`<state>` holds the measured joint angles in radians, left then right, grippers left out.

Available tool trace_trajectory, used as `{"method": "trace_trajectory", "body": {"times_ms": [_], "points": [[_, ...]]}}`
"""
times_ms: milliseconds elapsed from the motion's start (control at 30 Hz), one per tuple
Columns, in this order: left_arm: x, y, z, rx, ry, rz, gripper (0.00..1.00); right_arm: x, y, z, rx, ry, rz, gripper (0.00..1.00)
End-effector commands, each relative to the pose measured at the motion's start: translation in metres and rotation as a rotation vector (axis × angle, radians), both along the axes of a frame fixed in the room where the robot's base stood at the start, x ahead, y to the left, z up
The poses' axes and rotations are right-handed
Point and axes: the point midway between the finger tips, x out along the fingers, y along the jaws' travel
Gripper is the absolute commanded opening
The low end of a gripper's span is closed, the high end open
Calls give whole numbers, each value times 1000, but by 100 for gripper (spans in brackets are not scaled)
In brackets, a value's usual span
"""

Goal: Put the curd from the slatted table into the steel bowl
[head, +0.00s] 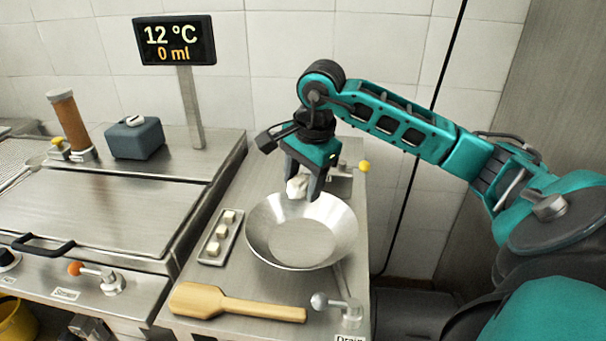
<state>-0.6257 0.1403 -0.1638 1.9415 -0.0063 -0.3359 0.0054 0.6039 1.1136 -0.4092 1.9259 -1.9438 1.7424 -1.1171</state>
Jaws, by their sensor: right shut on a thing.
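My right gripper (304,192) is shut on a lump of white curd (297,186). It holds the curd over the back part of the steel bowl (262,232). The bowl is wide, with sloping sides, and its visible inside looks empty. It stands on a steel table (262,286); no slats can be made out there. Whether the curd touches the bowl's rim or inner wall cannot be told. My left gripper does not show.
A wooden paddle (236,303) lies in front. Valves with a yellow knob (365,166) and a grey knob (319,300) stand nearby. A display (175,40) on a post reads 12 °C and 0 ml.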

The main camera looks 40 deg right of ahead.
Motion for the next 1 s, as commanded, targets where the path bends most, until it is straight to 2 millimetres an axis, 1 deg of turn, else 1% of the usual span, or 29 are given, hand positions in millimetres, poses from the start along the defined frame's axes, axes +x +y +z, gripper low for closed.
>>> {"method": "trace_trajectory", "body": {"times_ms": [33,100,600,767,1000], "points": [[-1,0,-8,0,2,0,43,0,0,-10,1,1,0,22],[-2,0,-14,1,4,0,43,0,0,-19,1,2,0,22],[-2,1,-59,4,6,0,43,0,0,-78,2,1,1,22],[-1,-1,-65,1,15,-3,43,0,0,-90,1,-1,0,22],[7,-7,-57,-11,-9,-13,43,0,0,-96,1,-1,0,22]]}}
